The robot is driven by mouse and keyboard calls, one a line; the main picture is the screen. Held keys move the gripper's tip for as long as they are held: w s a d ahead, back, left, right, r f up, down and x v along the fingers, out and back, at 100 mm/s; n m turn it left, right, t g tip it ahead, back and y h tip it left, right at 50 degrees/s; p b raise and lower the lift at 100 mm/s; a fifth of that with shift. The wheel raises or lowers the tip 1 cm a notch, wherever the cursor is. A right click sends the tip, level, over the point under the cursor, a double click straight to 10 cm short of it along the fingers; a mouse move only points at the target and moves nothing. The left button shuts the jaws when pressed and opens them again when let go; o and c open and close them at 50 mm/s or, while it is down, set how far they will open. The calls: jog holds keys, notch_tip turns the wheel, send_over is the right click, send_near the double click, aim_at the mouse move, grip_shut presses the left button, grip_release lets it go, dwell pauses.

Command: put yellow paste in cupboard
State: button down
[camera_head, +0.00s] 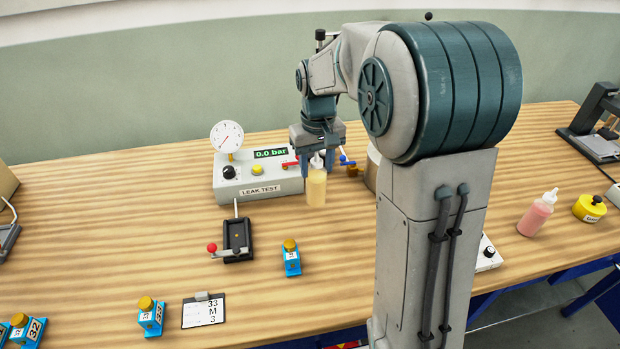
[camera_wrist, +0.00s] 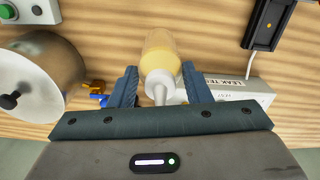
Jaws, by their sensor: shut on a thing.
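The yellow paste is a clear bottle of yellow fill with a white nozzle (camera_head: 316,187), and it stands upright in front of the leak test box in the head view. My gripper (camera_head: 318,165) is shut on its upper part from above. In the wrist view the yellow paste bottle (camera_wrist: 160,58) is between the two blue-grey fingers of my gripper (camera_wrist: 160,88). I cannot tell whether its base touches the table. No cupboard is recognisable in either view.
The leak test box (camera_head: 262,178) with a gauge is just behind left. A black clamp fixture (camera_head: 237,240) and blue blocks (camera_head: 291,258) lie on the wooden table (camera_head: 120,220). A metal pot (camera_wrist: 38,80) is near my gripper.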

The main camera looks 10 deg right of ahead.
aim_at(310, 181)
jog(key=shift+a+f, duration=0.45)
jog(key=shift+a, duration=0.35)
jog(key=shift+f+p, duration=0.3)
jog(key=shift+f, duration=1.7)
jog(key=shift+f, duration=0.15)
jog(key=c, duration=0.7)
grip_release()
jog(key=shift+c, duration=0.2)
